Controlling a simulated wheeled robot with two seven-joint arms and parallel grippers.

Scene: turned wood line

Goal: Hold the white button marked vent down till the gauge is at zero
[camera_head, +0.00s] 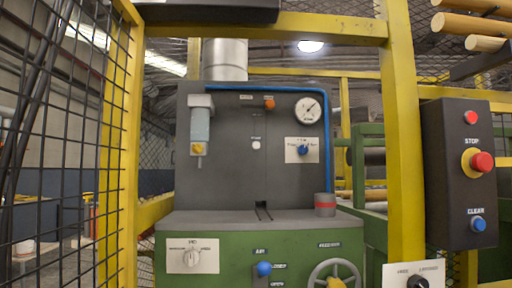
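A small white button (256,145) sits in the middle of the dark grey upright panel (230,180), under a small label too small to read surely. A round white gauge (308,110) is at the panel's upper right. Its dark needle seems to slant to the upper right; the scale numbers are too small to read. Neither of my grippers is in view, and nothing covers the button or the gauge.
Yellow guard posts (403,130) with black mesh (60,150) frame the machine. A blue knob (303,150) is below the gauge, and a blue pipe (328,140) runs beside it. A control box (449,190) with STOP and CLEAR buttons hangs right. A handwheel (335,275) is low front.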

